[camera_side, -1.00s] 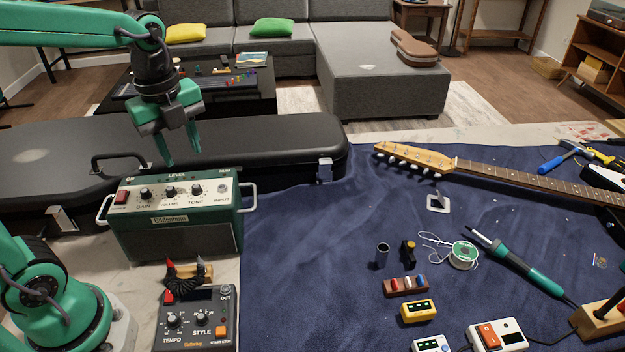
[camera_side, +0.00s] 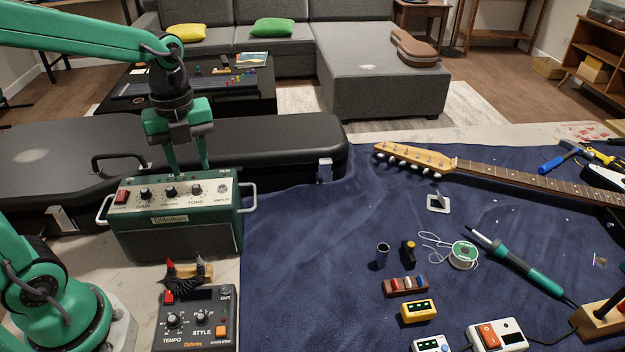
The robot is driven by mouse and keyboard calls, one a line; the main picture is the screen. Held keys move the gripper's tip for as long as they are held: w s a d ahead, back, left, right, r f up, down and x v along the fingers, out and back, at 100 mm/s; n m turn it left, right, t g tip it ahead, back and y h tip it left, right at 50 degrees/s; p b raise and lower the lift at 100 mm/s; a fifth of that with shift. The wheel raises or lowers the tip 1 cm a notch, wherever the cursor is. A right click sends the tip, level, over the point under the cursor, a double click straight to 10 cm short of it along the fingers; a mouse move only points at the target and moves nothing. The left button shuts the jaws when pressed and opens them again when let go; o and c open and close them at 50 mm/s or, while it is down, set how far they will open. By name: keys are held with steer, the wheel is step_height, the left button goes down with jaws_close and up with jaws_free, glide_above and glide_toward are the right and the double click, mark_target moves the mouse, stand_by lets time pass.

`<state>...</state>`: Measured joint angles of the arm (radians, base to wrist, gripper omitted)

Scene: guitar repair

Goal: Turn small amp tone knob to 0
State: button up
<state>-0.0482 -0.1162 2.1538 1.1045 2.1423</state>
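The small green amp (camera_side: 178,236) stands upright on the table at the left, with a silver top panel. The panel carries a red switch (camera_side: 121,197) and three black knobs labelled gain, volume and tone. The tone knob (camera_side: 196,189) is the rightmost knob, left of the input jack. My gripper (camera_side: 189,172) points down over the back of the panel. Its two green fingers are spread apart with nothing between them. The fingertips are just above or behind the panel, near the volume and tone knobs; I cannot tell whether they touch it.
A black guitar case (camera_side: 270,140) lies behind the amp. A pedal (camera_side: 196,320) with tempo and style knobs is in front of it. A blue mat (camera_side: 320,270) holds a guitar neck (camera_side: 520,178), a solder spool (camera_side: 463,255) and a soldering iron (camera_side: 520,265). The mat's middle is largely clear.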

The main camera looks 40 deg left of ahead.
mark_target(196, 186)
steer(key=shift+f, duration=2.4)
jaws_close()
